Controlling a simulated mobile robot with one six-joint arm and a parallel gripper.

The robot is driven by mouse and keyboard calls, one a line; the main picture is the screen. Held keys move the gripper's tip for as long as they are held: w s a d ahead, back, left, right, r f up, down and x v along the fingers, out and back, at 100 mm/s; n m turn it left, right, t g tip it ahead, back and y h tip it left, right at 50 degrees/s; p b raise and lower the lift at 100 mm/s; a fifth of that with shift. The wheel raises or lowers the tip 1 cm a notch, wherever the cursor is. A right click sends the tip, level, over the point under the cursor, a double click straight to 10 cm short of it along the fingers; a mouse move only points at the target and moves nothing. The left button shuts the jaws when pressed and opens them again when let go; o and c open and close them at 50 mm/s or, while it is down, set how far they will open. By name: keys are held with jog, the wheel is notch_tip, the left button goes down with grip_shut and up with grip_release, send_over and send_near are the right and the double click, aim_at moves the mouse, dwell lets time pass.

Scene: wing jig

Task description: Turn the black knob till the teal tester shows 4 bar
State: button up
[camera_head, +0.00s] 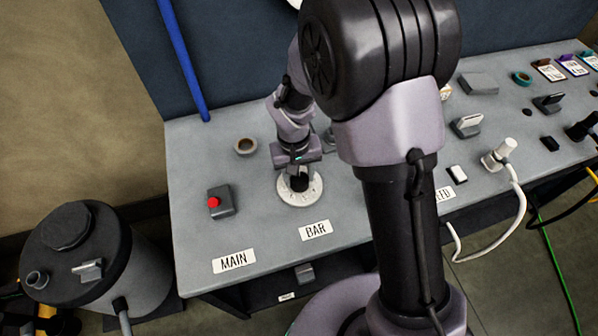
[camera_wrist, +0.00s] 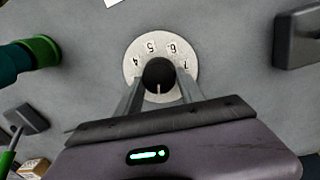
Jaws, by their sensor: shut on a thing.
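The black knob (camera_wrist: 158,74) sits at the middle of a round white dial (camera_wrist: 133,68) marked with numbers, of which 4, 5, 6 and 7 show. A pale line on the knob points down in the wrist view, toward my gripper's body. My gripper (camera_wrist: 159,92) is shut on the knob, one finger on each side. In the head view my gripper (camera_head: 299,172) comes down on the dial (camera_head: 300,200), behind the BAR label (camera_head: 316,230). A dark teal cylinder with a green collar (camera_wrist: 40,51) shows at the wrist view's left edge. I cannot tell if it is the tester; no reading shows.
A dark block (camera_wrist: 299,38) lies right in the wrist view. My arm hides the bench's middle.

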aim_at(295, 180)
jog(key=shift+n+p, duration=0.35)
jog(key=shift+n, duration=1.15)
jog(key=o, duration=1.4)
jog(key=shift+c, duration=0.2)
notch_tip(295, 180, up, 18)
jog(key=a+p, duration=0.1)
jog(key=p, duration=0.4)
jog(key=shift+s+f, duration=0.25)
